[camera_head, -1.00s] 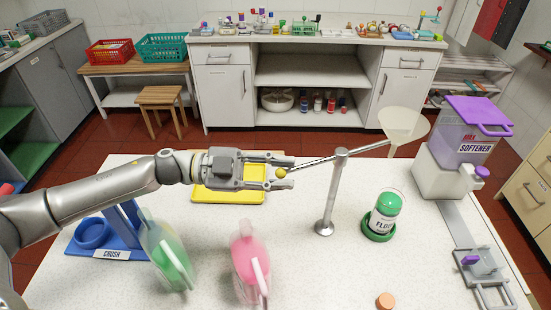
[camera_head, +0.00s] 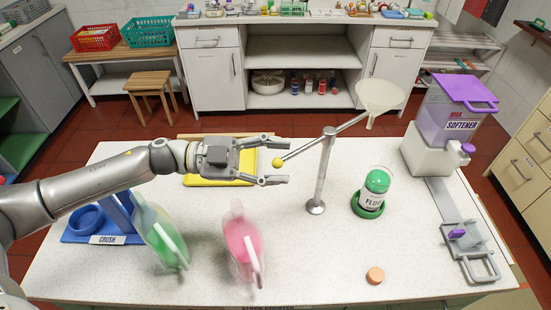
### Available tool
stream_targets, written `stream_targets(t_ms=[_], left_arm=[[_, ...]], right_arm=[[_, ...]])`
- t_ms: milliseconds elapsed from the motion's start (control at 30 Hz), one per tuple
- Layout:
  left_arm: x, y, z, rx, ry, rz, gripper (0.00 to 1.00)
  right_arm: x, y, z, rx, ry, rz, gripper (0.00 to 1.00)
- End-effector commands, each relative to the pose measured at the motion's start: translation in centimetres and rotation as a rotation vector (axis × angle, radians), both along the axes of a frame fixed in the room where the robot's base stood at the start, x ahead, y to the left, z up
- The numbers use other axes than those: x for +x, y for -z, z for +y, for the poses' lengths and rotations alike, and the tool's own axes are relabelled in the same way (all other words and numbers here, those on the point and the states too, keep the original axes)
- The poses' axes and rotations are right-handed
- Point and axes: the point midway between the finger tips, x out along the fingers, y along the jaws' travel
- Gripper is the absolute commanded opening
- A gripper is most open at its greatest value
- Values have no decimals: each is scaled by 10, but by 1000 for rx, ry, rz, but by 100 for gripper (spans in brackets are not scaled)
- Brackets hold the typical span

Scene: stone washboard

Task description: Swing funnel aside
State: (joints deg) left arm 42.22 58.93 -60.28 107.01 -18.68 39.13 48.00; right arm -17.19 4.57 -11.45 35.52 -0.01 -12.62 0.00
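A cream funnel (camera_head: 379,96) sits on the far end of a thin swing arm (camera_head: 349,124). The swing arm pivots on top of a grey metal post (camera_head: 322,170) with a round base. A yellow ball knob (camera_head: 278,162) caps the arm's near left end. My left gripper (camera_head: 287,162) reaches in from the left with its fingers apart. The knob lies between the two fingertips, with visible gaps on both sides. The funnel hangs clear of the counter, at the back right, left of the purple softener dispenser (camera_head: 452,103). My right gripper is not in view.
A green-lidded jar (camera_head: 375,184) stands right of the post. A pink jug (camera_head: 241,242) and a green jug (camera_head: 161,238) stand at the front left. A yellow tray (camera_head: 207,181) lies beneath the gripper. A blue crush stand (camera_head: 88,222) is at left.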

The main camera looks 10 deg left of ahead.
Motion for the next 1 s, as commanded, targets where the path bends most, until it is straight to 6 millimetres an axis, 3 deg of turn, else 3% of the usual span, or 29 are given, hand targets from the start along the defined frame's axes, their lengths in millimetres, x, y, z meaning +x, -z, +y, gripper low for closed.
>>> stream_targets(t_ms=[267,700,1000], left_arm=[[1,0,12,2,-7,0,49],[-13,0,97,3,-4,2,49],[-17,-1,117,2,0,-1,49]], right_arm=[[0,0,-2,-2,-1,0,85],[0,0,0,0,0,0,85],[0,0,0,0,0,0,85]])
